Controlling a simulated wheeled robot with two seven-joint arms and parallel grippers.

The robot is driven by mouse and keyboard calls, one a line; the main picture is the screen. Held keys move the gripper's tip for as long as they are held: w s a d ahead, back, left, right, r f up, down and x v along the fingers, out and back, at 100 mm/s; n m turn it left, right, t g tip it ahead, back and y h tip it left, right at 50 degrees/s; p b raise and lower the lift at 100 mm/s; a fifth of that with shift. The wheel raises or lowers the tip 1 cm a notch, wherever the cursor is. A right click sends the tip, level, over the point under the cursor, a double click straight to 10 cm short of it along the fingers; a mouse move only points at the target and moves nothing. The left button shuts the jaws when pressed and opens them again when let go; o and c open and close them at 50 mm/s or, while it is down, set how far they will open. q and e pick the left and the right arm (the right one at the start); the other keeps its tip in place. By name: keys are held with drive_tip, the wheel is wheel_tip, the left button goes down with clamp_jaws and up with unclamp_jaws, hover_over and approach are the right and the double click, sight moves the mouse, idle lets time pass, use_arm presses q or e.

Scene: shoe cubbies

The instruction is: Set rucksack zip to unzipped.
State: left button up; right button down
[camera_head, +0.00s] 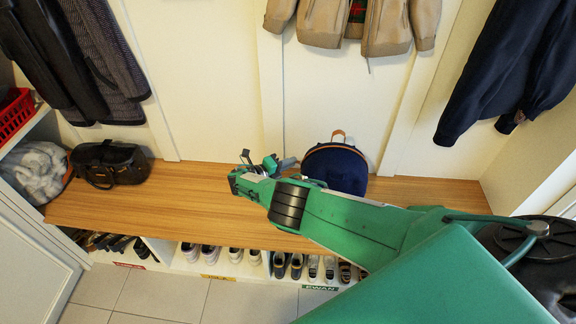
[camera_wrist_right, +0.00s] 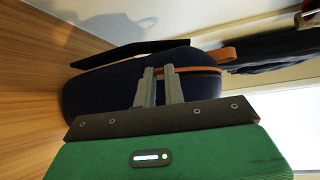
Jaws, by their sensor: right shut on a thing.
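The rucksack (camera_head: 335,166) is dark navy and stands upright on the wooden bench against the back wall. An orange-brown line runs along its top edge and a tan loop handle (camera_head: 338,135) sticks up. In the right wrist view the rucksack (camera_wrist_right: 95,95) lies straight ahead, with an orange-brown strip and loop (camera_wrist_right: 222,56) at its top. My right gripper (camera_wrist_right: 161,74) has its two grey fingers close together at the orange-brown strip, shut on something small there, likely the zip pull. The pull itself is hidden between the fingers. My left gripper is not in view.
The wooden bench (camera_head: 190,195) has free room left of the rucksack. A black bag (camera_head: 115,165) and a grey fleece (camera_head: 38,165) lie at its left end. Jackets (camera_head: 505,60) hang above. Shoes stand in cubbies below. My right arm covers the bench's right front.

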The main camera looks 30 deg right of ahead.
drive_tip(key=shift+d, duration=0.1)
drive_tip(key=c, duration=1.5)
unclamp_jaws()
drive_tip(key=shift+o, duration=0.2)
use_arm(q)
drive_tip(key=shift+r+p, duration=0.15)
drive_tip(key=shift+p, duration=0.15)
use_arm(e)
drive_tip(key=v, duration=1.3)
drive_tip(key=shift+a, duration=0.35)
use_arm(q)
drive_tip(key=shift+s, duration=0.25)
